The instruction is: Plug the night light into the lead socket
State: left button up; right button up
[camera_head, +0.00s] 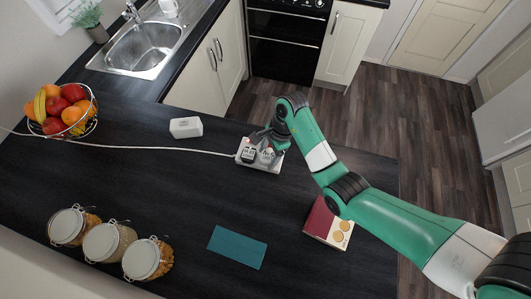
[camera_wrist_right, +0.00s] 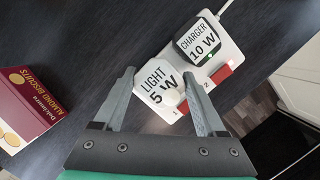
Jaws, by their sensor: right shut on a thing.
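The white lead socket (camera_head: 260,167) lies on the dark worktop, its cable running left. In the right wrist view it is a white strip (camera_wrist_right: 232,52) with red switches. In the head view the right gripper (camera_head: 268,141) is at the strip. My left gripper is out of view.
A white block (camera_head: 186,127) lies left of the strip, near the cable. A teal mat (camera_head: 237,247), several jars (camera_head: 102,242) and a fruit basket (camera_head: 62,110) are farther left. The worktop between them is clear.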

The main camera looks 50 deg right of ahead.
jog(key=shift+p, duration=0.55)
dwell(1.1)
jog(key=shift+f+b, duration=0.85)
jog(key=shift+f, duration=0.2)
